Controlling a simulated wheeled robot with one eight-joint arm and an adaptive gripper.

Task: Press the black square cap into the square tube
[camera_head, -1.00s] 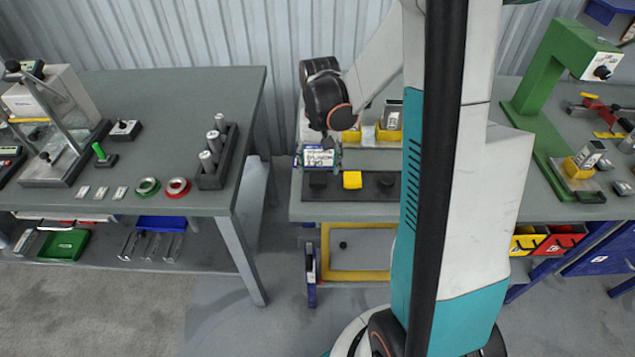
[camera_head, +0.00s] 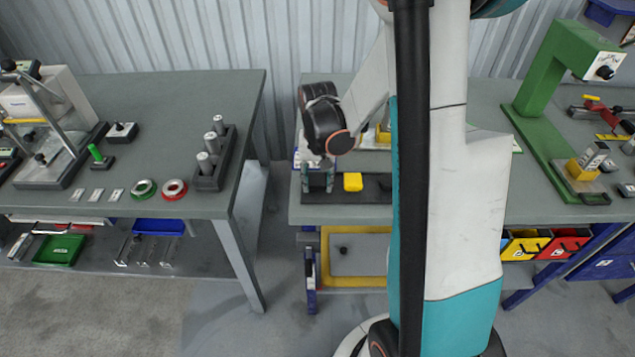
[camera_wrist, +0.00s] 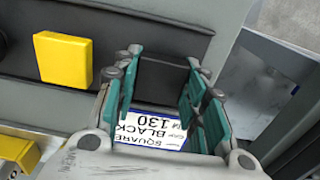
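The black square cap (camera_wrist: 160,88) stands on a long dark tray (camera_head: 360,194) at the front of the middle table, left of a yellow cap (camera_head: 352,182). My gripper (camera_head: 317,181) reaches down over it. In the wrist view, its teal-padded fingers (camera_wrist: 163,88) lie along two opposite sides of the black cap, with no clear gap; it looks shut on the cap. The cap still appears to be down at the tray. A white label reading SQUARE BLACK 130 (camera_wrist: 150,132) shows between the fingers. I cannot make out the square tube for certain.
A yellow block (camera_wrist: 18,150) shows at the lower left of the wrist view. The left table (camera_head: 90,203) carries a rack of grey cylinders (camera_head: 213,165) and coloured rings. A green press (camera_head: 545,110) stands at the right. My arm hides part of the middle table.

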